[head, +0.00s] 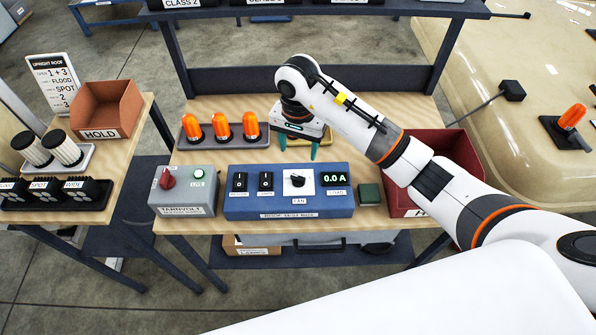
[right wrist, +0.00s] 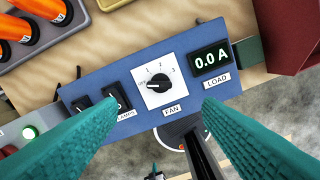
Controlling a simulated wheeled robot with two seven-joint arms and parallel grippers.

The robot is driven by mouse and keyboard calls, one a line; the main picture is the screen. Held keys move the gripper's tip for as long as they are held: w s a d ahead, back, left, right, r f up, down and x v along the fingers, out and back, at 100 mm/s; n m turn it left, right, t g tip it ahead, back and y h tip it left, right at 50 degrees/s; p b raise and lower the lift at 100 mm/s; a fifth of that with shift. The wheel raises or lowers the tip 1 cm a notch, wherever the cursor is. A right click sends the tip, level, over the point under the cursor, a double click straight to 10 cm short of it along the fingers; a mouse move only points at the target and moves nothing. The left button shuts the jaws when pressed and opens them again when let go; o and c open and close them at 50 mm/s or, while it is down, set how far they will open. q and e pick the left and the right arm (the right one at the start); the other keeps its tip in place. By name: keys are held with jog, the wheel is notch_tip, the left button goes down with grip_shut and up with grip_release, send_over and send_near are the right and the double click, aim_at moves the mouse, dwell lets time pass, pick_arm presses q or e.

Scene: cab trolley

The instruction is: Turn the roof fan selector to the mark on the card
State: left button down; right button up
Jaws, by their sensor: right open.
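The fan selector (head: 298,179) is a black knob on a white plate marked FAN, on the blue control box (head: 240,205). In the right wrist view the knob (right wrist: 158,82) has marks 1, 2 and 3 around its top and right; its pointer line seems turned left, away from them. My right gripper (head: 299,148) is open and empty, above and behind the box. Its green fingers (right wrist: 158,112) spread either side of the knob, apart from it.
A load display (head: 337,178) reads 0.0 A beside the knob; two black rocker switches (head: 252,182) are left of it. A grey box with a red knob (head: 182,190) stands further left. Orange beacons (head: 221,127) stand behind. A red bin (head: 455,145) lies right, under my arm.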

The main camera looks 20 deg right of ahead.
aim_at(298, 177)
notch_tip(298, 177, down, 10)
jog(key=p, duration=0.2)
jog(key=shift+s+f+p, duration=0.1)
jog(key=shift+p, duration=0.3)
jog(key=shift+f, duration=0.5)
